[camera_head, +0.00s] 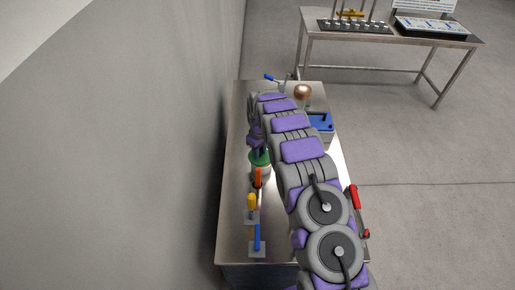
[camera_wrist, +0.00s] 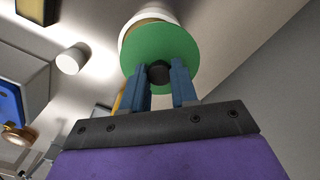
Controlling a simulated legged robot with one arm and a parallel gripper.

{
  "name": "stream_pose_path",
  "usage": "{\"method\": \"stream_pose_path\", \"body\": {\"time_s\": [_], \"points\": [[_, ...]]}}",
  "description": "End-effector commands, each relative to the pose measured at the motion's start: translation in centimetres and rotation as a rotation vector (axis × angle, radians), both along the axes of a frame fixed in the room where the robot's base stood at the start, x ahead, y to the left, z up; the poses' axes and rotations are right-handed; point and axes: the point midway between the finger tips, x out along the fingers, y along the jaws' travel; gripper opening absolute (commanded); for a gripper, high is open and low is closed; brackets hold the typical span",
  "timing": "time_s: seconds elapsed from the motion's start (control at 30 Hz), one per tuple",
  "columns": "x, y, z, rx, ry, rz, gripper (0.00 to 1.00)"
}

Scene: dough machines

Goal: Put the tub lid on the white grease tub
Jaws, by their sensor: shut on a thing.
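The tub lid (camera_wrist: 160,48) is a green disc with a dark knob (camera_wrist: 159,73). My gripper (camera_wrist: 161,76) is shut on the knob between its blue fingers. The white grease tub (camera_wrist: 152,13) shows beyond the lid in the wrist view, with a thin brownish crescent between them. I cannot tell whether lid and tub touch. In the head view the green lid (camera_head: 260,158) is on the left part of the bench, below my purple gripper (camera_head: 257,146). My arm and the lid hide most of the tub there.
The metal bench (camera_head: 235,225) stands along a grey wall. Orange (camera_head: 258,178), yellow (camera_head: 252,202) and blue (camera_head: 257,237) handled items line its left side. A blue box (camera_head: 321,122) and copper ball (camera_head: 303,92) are right of my arm. A red item (camera_head: 354,196) lies at the right edge.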

Motion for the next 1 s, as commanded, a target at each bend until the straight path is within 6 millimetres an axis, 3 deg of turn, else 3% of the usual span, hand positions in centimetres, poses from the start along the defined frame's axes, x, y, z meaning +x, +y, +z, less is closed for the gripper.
{"method": "stream_pose_path", "body": {"time_s": [0.17, 0.57, 1.0], "points": [[0.0, -0.4, 0.0, 0.004, -0.001, -0.002, 0.00], [-0.1, 1.2, -0.2, -0.011, 0.000, 0.002, 0.00], [-0.1, 0.4, 0.0, -0.003, 0.000, 0.000, 0.00]]}}
